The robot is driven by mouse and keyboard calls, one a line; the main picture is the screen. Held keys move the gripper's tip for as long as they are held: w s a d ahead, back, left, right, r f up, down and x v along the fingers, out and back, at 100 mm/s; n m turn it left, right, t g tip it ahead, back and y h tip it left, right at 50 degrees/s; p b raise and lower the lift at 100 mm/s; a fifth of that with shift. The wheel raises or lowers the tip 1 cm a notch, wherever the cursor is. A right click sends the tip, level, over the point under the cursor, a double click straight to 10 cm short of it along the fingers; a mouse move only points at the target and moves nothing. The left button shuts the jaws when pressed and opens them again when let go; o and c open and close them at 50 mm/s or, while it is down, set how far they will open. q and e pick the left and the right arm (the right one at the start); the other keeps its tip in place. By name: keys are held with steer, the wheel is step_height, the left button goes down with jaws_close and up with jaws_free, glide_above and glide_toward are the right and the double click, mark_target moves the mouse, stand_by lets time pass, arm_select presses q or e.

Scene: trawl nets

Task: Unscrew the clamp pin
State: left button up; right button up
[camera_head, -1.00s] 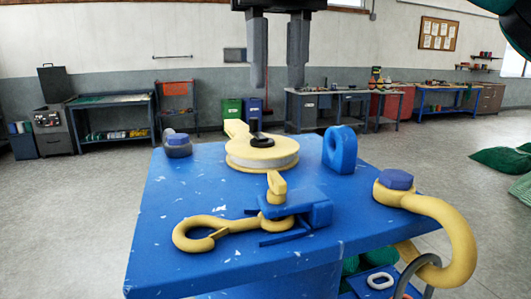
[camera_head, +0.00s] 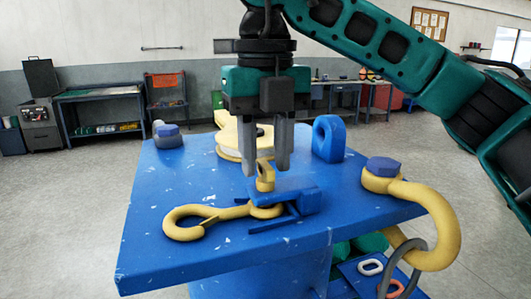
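My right gripper (camera_head: 266,172) points straight down over the blue table (camera_head: 165,230). Its two grey fingers are apart. A small upright yellow piece (camera_head: 265,178), apparently the clamp pin, shows between the fingertips. I cannot tell whether the fingers touch it. It stands at a blue clamp block (camera_head: 297,196) with flat blue prongs. A yellow hook (camera_head: 185,222) lies to the left, with its eye at the clamp. My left gripper is not in view.
A yellow disc-shaped pulley (camera_head: 228,140) lies behind the fingers, partly hidden. A blue upright eye (camera_head: 328,138) stands to its right. A yellow shackle with a blue bolt head (camera_head: 384,167) hangs over the right edge. A blue-topped bolt (camera_head: 167,136) sits at the back left.

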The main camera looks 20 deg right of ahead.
steer(key=shift+f, duration=0.25)
steer(key=shift+c, duration=0.4)
jaws_close()
